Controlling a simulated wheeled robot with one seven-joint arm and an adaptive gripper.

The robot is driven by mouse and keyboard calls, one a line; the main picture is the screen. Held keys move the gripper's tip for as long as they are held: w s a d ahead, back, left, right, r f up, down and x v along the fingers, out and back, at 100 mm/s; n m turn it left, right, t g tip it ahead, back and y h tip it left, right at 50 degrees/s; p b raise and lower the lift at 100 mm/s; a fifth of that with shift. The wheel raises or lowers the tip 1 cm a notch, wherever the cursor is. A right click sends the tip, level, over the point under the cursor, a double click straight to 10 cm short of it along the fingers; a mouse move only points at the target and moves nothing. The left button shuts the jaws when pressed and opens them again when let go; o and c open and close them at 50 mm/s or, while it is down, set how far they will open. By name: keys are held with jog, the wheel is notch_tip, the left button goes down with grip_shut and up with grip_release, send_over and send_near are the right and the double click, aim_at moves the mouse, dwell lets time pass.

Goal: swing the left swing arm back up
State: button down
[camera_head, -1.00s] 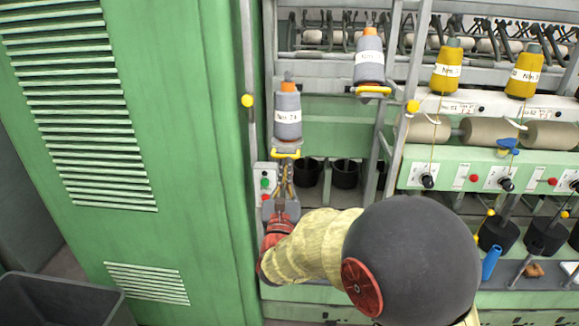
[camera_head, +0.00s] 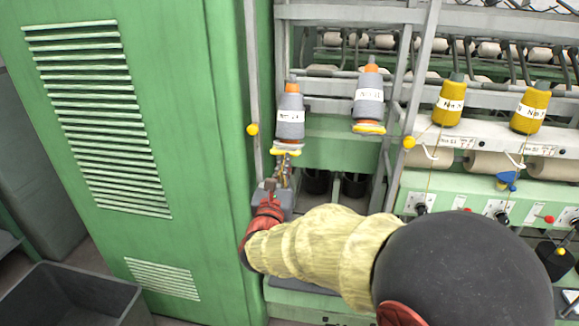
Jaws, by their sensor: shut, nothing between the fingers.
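The left swing arm shows as a yellow holder (camera_head: 285,151) under a grey cone with an orange top (camera_head: 290,117). The cone stands nearly upright and sits slightly lower than the right grey cone (camera_head: 368,95), which rests on its own yellow holder (camera_head: 369,128). My gripper (camera_head: 283,172) is shut and empty, pointing up just below the left holder. Its fingers look close to or against the holder's underside; contact cannot be told. My forearm and the gripper's body hide what lies below.
A green cabinet (camera_head: 185,215) stands close on the left. A grey upright post (camera_head: 253,75) with a yellow knob (camera_head: 252,129) is beside the left cone. Black pots (camera_head: 355,185) stand behind. Yellow cones (camera_head: 448,103) and a control panel are at the right.

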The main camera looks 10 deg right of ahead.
notch_tip(320, 180, up, 9)
jog(key=g+p, duration=0.1)
jog(key=p, duration=0.6)
jog(key=shift+w+d+f+y, duration=0.2)
jog(key=shift+w+y, duration=0.1)
jog(key=shift+w, duration=0.15)
